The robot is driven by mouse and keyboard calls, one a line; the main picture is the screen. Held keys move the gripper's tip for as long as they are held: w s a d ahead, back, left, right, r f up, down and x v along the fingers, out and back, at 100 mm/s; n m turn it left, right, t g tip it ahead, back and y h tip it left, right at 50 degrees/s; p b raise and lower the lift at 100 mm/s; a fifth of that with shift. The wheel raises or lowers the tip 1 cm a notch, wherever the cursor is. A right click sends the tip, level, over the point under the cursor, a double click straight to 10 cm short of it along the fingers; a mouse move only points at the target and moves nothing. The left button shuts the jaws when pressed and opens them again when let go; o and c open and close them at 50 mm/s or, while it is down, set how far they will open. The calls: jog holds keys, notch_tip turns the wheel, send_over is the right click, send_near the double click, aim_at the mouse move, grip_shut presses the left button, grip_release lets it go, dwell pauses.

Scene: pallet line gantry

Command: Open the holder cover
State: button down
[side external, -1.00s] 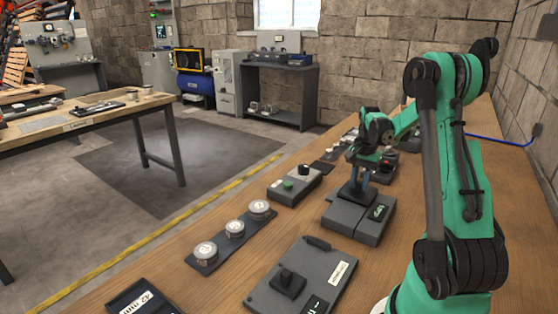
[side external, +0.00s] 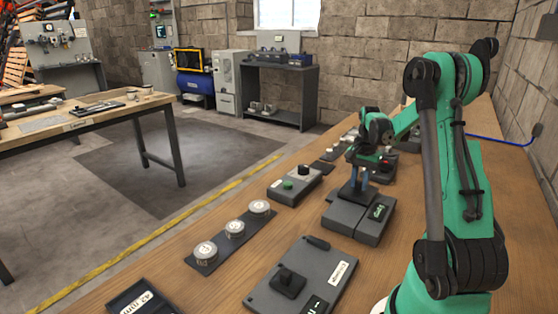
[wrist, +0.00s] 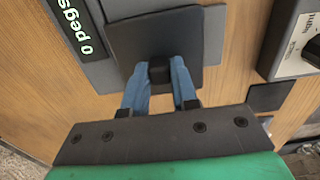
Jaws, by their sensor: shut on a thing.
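The holder (side external: 345,221) is a grey block on the wooden bench, with a black display that reads "0 pegs" in the wrist view (wrist: 87,30). Its cover (wrist: 150,35) is a dark square plate with a small black knob in its middle. My gripper (wrist: 160,74) has its blue fingers shut on this knob, one on each side. In the side external view my gripper (side external: 366,178) points down over the holder, and the cover (side external: 353,195) shows at its top. I cannot tell whether the cover touches the holder or is slightly raised. What lies beneath it is hidden.
A grey box with a green button (side external: 288,185) stands to the left of the holder. A strip with round tins (side external: 234,231) lies farther left. A grey plate with a black block (side external: 305,280) lies in front. Bare bench separates them.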

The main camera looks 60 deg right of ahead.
jog(key=a, duration=0.8)
jog(key=shift+a, duration=0.15)
jog(key=c, duration=0.7)
grip_release()
jog(key=shift+r, duration=2.8)
